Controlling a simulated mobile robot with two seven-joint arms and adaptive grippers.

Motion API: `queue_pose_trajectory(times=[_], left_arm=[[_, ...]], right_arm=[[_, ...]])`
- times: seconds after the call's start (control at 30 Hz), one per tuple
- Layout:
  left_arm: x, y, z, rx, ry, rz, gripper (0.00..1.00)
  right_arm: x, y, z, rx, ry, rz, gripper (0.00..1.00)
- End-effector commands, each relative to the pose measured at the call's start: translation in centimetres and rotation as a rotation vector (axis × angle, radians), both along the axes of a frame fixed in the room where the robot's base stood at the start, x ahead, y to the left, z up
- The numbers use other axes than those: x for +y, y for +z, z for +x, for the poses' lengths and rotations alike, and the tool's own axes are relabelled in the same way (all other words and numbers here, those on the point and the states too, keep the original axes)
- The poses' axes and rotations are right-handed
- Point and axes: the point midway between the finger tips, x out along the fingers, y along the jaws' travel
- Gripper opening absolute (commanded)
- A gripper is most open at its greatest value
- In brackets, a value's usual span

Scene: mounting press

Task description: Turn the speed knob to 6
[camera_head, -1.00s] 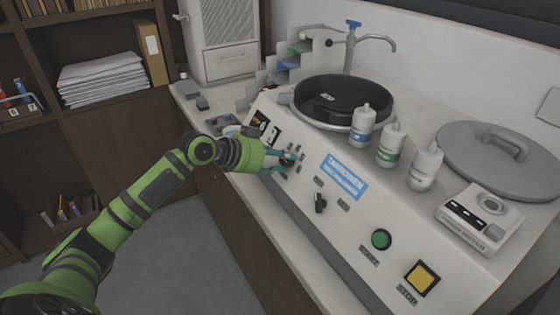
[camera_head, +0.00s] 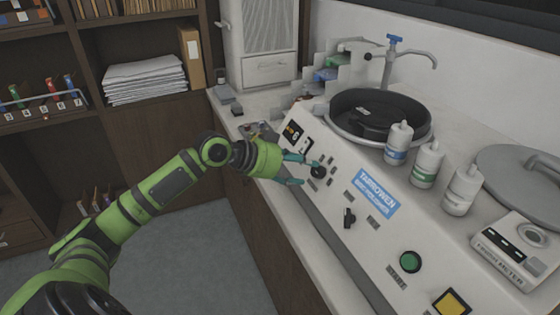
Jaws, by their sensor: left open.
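The grinder-polisher's sloping white front panel (camera_head: 328,206) carries a round black knob (camera_head: 318,171) at its upper left. My left gripper (camera_head: 302,170) comes in from the left. Its two teal fingers are spread open and empty, with the tips just left of the black knob, apparently clear of it. A second black knob (camera_head: 349,218) sits lower on the panel. The knob labels are too small to read. My right gripper is not in view.
A green button (camera_head: 410,262) and a yellow button (camera_head: 452,303) sit further right on the panel. A black round platen (camera_head: 378,115) and several white bottles, one at the front (camera_head: 462,190), stand above the panel. Free floor lies left of the counter.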

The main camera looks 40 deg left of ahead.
Motion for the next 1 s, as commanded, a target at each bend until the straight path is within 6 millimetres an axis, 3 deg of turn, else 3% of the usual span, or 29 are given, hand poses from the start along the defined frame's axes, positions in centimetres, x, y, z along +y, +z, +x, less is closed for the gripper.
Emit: queue_pose_trajectory(times=[0.13,0.4,1.0], left_arm=[[1.4,1.3,-2.4,0.003,-0.001,0.005,0.56],[3.0,3.1,-4.9,-0.001,-0.002,0.0,0.56],[3.6,3.8,-5.8,-0.004,-0.002,0.0,0.56]], right_arm=[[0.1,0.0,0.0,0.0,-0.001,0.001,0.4],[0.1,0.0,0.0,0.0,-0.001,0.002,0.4],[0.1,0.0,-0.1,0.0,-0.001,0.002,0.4]])
